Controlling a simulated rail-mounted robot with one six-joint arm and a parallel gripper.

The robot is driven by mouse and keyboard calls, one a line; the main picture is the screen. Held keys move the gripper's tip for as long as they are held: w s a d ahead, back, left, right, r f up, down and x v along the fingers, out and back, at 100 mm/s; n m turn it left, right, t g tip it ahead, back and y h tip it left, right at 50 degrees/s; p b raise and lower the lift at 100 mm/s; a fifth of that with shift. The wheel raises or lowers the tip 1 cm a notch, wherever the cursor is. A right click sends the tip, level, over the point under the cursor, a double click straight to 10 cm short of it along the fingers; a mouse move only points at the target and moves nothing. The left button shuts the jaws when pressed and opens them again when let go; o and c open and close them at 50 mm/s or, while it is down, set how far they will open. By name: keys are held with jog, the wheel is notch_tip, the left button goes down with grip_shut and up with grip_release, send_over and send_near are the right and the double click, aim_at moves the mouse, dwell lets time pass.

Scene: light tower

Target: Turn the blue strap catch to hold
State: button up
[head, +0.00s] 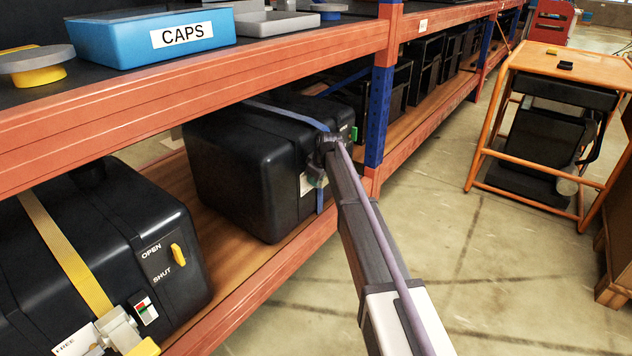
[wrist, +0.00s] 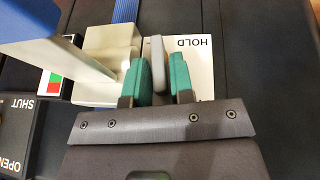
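The blue strap (head: 285,113) crosses the top of the far black case (head: 232,180) and also shows in the wrist view (wrist: 125,10). Its pale catch block (wrist: 98,62) sits beside a white plate (wrist: 203,72) marked HOLD, upside down in the wrist view. A broad pale bar (wrist: 62,38) with blue at its edge rises from the block toward the camera. My gripper (wrist: 160,78) is at the plate, its teal fingers either side of a slim grey tab (wrist: 157,62). Whether they press it is unclear. In the head view my arm hides most of the catch.
A nearer black case (head: 120,225) has a yellow strap (head: 65,250) and its own catch. The orange shelf edge (head: 215,75) runs above both cases, and a blue upright (head: 377,117) stands just right of my gripper. Open floor lies to the right.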

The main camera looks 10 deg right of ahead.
grip_shut()
jog(key=shift+s, duration=0.15)
jog(key=f+n+t+h+b, duration=0.1)
jog(key=t+h+b, duration=0.2)
jog(key=b, duration=0.2)
jog(key=s+a+f+n+t+h+b, duration=0.1)
jog(key=t+h+b, duration=0.2)
jog(key=b, duration=0.3)
jog(key=a+f+n+t+h+b, duration=0.1)
jog(key=t+h+b, duration=0.1)
jog(key=t+b, duration=0.2)
jog(key=shift+s+n+t+h+b, duration=0.3)
jog(key=shift+s+h+b, duration=0.1)
jog(key=shift+b, duration=0.4)
jog(key=shift+r, duration=0.1)
jog(key=shift+o, duration=0.3)
grip_release()
